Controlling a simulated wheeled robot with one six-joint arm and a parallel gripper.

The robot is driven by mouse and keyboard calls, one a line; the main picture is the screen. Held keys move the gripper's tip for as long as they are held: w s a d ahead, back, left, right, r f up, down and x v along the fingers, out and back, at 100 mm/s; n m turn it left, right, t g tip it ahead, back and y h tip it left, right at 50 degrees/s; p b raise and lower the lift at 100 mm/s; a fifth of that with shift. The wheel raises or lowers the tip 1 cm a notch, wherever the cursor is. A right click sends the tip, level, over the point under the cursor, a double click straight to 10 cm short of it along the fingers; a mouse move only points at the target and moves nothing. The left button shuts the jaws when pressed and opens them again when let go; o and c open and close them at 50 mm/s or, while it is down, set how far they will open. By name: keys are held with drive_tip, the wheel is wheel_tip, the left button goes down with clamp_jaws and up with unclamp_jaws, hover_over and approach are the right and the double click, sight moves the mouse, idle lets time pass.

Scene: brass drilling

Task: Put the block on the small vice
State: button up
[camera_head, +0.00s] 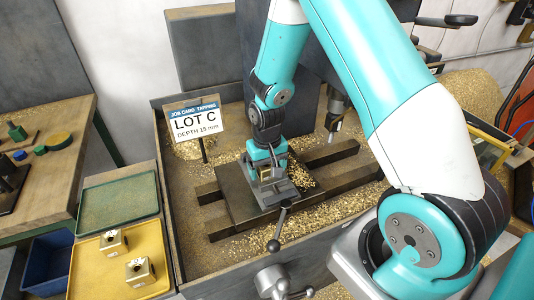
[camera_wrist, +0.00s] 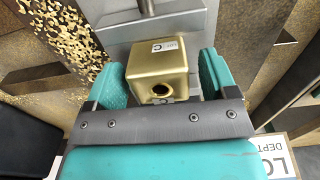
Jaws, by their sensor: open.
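A brass block (camera_wrist: 158,68) with a small label and a dark hole sits on the grey small vice (camera_wrist: 112,25) in the wrist view. My gripper (camera_wrist: 160,78) is open, with one teal finger on each side of the block. A narrow gap shows at the right finger; whether the left finger touches the block I cannot tell. In the head view my gripper (camera_head: 267,168) points down over the small vice (camera_head: 281,194), which stands on the machine table. My gripper largely hides the block there.
Two more brass blocks (camera_head: 113,242) (camera_head: 138,271) lie in the yellow tray (camera_head: 88,277). The green tray (camera_head: 118,202) is empty. A job card sign (camera_head: 195,120) reading LOT C stands left of my gripper. A drill chuck (camera_head: 335,113) hangs to the right. Brass chips surround the vice.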

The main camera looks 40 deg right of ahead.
sight(261, 172)
wheel_tip(261, 172, up, 11)
drive_tip(key=shift+f+b, duration=0.1)
drive_tip(key=shift+b, duration=0.7)
drive_tip(key=s+a+r+n+y, duration=0.2)
drive_tip(key=s+a+r+n, duration=0.2)
drive_tip(key=s+a+r, duration=0.3)
drive_tip(key=s+a+r+n+y, duration=0.2)
drive_tip(key=s+a+r+n, duration=0.3)
drive_tip(key=s+a, duration=0.5)
drive_tip(key=s+r, duration=0.1)
drive_tip(key=s, duration=0.3)
drive_tip(key=shift+r, duration=0.4)
drive_tip(key=shift+w, duration=0.1)
